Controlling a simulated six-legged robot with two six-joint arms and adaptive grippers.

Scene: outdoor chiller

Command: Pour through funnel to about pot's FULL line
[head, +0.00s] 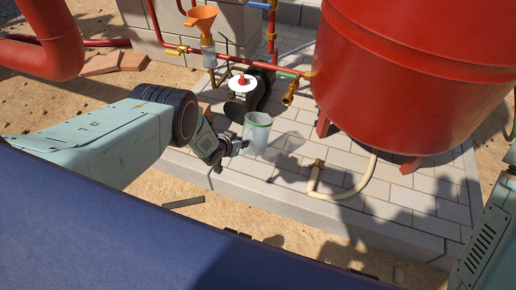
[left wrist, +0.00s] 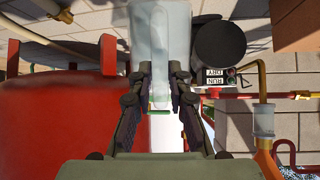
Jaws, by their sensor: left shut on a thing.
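A clear jug with a green band at its top (head: 257,138) is held upright by my left gripper (head: 241,147) over the tiled pad. The left wrist view shows the two fingers (left wrist: 160,75) shut on the jug (left wrist: 163,25) from either side. I cannot tell how much liquid is in it. The orange funnel (head: 201,18) sits on top of the small clear pot (head: 208,53) on the piping, behind and left of the jug. The funnel (left wrist: 266,158) and pot (left wrist: 264,120) also show in the left wrist view. The FULL line is too small to read. My right gripper is out of view.
A large red tank (head: 410,75) stands right of the jug. A black pump with a red-and-white top (head: 243,84) is behind it. Red pipe (head: 225,54) with brass fittings runs beside the pot. A cream hose (head: 345,192) lies on the tiles. A RUN DRY sign (left wrist: 215,76) shows by the pump.

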